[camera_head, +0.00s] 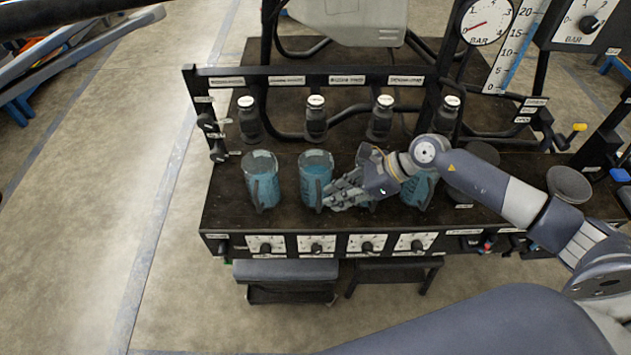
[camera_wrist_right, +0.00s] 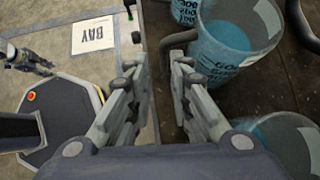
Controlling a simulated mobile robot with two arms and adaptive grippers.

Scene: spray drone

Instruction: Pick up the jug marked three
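Blue-filled jugs stand in a row on the dark bench: the first from the left (camera_head: 262,180), the second (camera_head: 316,165), and the rightmost (camera_head: 418,188), partly behind my right arm. The third is mostly hidden behind my right gripper (camera_head: 340,196). In the right wrist view a jug (camera_wrist_right: 235,40) with volume markings has its dark handle (camera_wrist_right: 176,42) just ahead of my right fingertips (camera_wrist_right: 157,70). Those fingers are apart and hold nothing. No number three is readable on any jug. A small gripper-like shape (camera_wrist_right: 30,60), possibly my left gripper, is unclear.
Several dark bottles with white caps (camera_head: 316,118) hang on the rack behind the jugs. Dial panels (camera_head: 317,244) line the bench front. Another jug (camera_wrist_right: 280,145) is close to the right finger in the wrist view. Floor left of the bench is clear.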

